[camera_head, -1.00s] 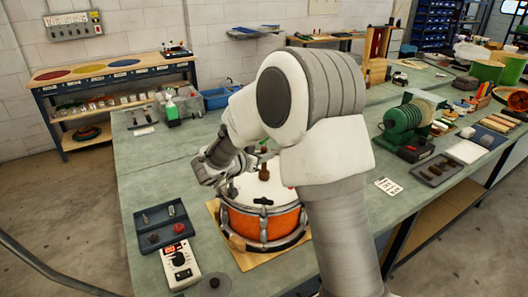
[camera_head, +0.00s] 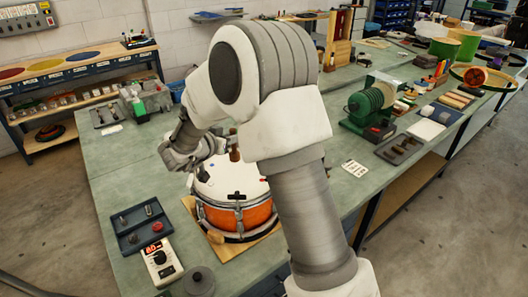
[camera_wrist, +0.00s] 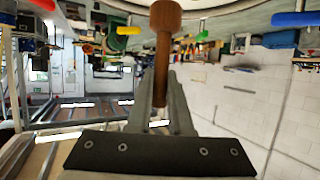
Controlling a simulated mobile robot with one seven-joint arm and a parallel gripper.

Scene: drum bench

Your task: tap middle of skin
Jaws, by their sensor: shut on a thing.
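The drum (camera_head: 235,217) has an orange shell with metal hoops and stands on a wooden board (camera_head: 258,247). Its white skin (camera_head: 222,183) faces up, with a small dark mark near the front edge. My gripper (camera_wrist: 160,88) is shut on the handle of a brown wooden mallet (camera_wrist: 163,45). In the head view the mallet (camera_head: 234,148) shows over the back part of the skin; I cannot tell whether it touches. My arm hides part of the drum's far right side, and the fingertips are hard to make out in the head view.
A dark tray (camera_head: 138,226) with small parts and a white meter (camera_head: 160,262) lie left of the drum. A dark round knob-topped piece (camera_head: 199,280) lies in front. A green machine (camera_head: 368,105) stands to the right. The bench left of the drum is partly clear.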

